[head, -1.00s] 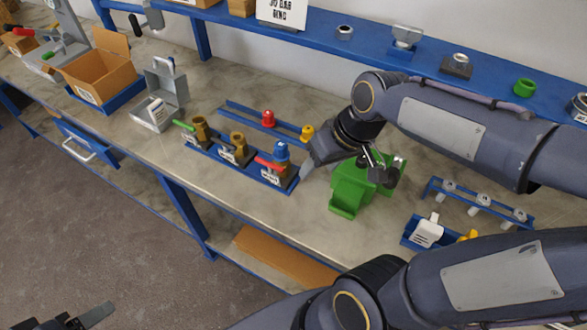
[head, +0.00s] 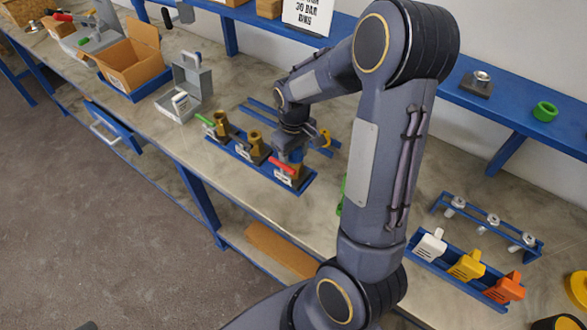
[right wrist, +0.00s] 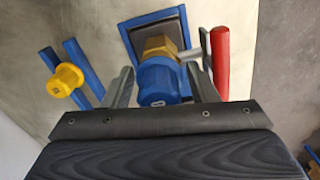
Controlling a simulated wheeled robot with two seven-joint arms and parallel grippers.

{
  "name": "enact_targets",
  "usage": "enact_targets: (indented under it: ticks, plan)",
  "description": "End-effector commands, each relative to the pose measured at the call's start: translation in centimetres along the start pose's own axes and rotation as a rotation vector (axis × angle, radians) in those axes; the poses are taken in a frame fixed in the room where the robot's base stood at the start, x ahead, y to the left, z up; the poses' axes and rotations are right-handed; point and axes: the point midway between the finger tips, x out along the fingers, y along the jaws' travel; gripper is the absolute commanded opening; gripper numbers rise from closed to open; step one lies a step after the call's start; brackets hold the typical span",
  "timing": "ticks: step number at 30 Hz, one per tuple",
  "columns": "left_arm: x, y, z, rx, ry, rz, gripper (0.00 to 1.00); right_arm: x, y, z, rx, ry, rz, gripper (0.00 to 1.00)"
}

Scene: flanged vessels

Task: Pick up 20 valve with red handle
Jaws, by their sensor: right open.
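The valve with the red handle (head: 282,167) stands in the right-hand place of a blue rack (head: 245,163). In the right wrist view it has a brass body (right wrist: 158,46), a blue cap (right wrist: 158,84) and a red handle (right wrist: 220,62) out to the right. My right gripper (head: 290,152) is over this valve, pointing down. In the right wrist view its open fingers lie on either side of the blue cap, with gaps visible. The head view partly hides the valve behind my gripper. My left gripper is not clearly shown.
Valves with a green handle (head: 205,119) and a white handle (head: 242,148) stand to the left in the rack. A yellow cap (right wrist: 65,79) sits on the blue rail behind. A grey open box (head: 188,92) stands left.

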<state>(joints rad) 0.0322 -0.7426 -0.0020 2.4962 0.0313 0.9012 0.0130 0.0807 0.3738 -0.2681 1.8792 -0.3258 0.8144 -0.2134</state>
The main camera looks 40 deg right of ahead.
Motion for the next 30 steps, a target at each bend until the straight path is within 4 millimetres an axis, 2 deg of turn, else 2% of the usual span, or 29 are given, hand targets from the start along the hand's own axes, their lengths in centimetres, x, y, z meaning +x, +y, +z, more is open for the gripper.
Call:
enact_targets:
  ticks: [4, 11, 23, 30]
  plan:
    - [-0.15, 0.07, -0.07, 0.000, 0.000, 0.000, 0.65, 1.26, 0.03, 0.02, 0.001, 0.000, 0.000, 0.53]
    - [-0.11, 0.05, -0.05, 0.000, 0.000, 0.000, 0.65, 1.36, 0.02, 0.00, 0.001, 0.001, 0.000, 0.52]
    - [-0.12, 0.05, -0.05, 0.000, 0.000, 0.000, 0.65, 1.31, 0.02, -0.03, 0.000, 0.002, 0.000, 0.00]
    - [-0.14, 0.06, -0.07, 0.000, 0.000, 0.000, 0.65, 1.19, 0.04, -0.11, 0.000, 0.005, 0.001, 0.00]
